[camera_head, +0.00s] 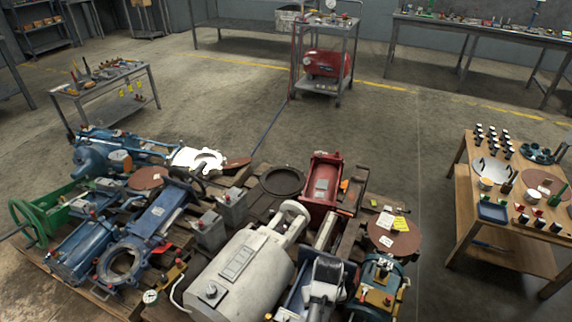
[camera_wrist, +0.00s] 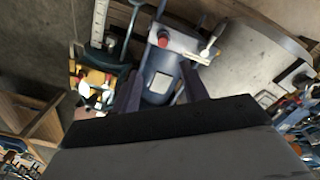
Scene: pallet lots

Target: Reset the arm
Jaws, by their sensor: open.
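My gripper (camera_wrist: 163,88) shows in the wrist view with its two dark fingers apart. A blue cylindrical part (camera_wrist: 160,74) with a red knob lies in line with the gap between them; I cannot tell how far below or whether they touch. In the head view, a black and grey shape stands over a blue machine at the bottom centre; I cannot tell whether it is part of my arm. No held object shows between the fingers.
A pallet with blue machines (camera_head: 150,225), a grey motor (camera_head: 240,270) and a red part (camera_head: 321,182) fills the front. A wooden table (camera_head: 463,190) stands right, a small metal bench (camera_head: 105,84) left, and a cart with a red tank (camera_head: 326,64) behind. Floor between is open.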

